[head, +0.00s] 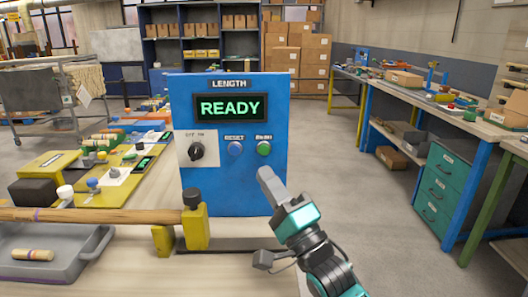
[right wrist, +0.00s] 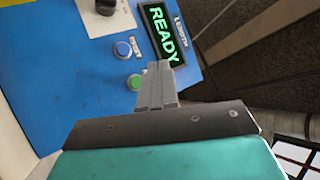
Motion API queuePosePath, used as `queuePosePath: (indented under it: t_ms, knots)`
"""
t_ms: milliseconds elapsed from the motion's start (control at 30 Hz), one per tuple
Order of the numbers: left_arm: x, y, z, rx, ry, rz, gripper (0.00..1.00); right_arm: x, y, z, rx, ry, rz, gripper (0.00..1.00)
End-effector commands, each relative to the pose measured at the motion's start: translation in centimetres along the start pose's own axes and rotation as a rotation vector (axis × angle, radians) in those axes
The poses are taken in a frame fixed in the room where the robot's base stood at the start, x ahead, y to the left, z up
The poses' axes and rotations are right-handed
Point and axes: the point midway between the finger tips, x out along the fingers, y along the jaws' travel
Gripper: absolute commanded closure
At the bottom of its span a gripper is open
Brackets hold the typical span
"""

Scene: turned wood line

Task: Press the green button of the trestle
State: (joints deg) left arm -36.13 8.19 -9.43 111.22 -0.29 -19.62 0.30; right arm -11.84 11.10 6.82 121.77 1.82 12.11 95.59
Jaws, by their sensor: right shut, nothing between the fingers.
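The blue panel (head: 230,190) of the trestle stands upright on the bench, with a lit READY display (head: 231,108). Its green button (head: 264,148) is at the right, beside a blue RESET button (head: 235,148) and a black knob (head: 196,151). My right gripper (head: 265,174) is shut and empty, its fingertips just below the green button in the head view. In the right wrist view the green button (right wrist: 134,82) shows just left of the fingertips (right wrist: 160,70), partly hidden by them; contact cannot be told. My left gripper is out of view.
A wooden rod (head: 90,214) rests on yellow supports (head: 196,229) before the panel, above a grey tray (head: 75,262). Yellow boards (head: 98,192) with knobs lie at the left. Floor (head: 350,180) is clear to the right, up to a workbench (head: 480,131).

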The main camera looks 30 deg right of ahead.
Motion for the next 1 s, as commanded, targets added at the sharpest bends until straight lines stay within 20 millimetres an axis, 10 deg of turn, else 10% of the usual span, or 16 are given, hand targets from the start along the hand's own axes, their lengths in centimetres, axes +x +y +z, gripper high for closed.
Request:
queuePosePath:
  t_ms: [500,1000]
  knots:
    - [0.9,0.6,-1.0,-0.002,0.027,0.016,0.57,4.6,3.3,-3.4,-0.001,0.0,0.0,1.0]
    - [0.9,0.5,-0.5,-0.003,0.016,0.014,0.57,5.1,3.7,-3.8,0.0,0.001,0.0,1.0]
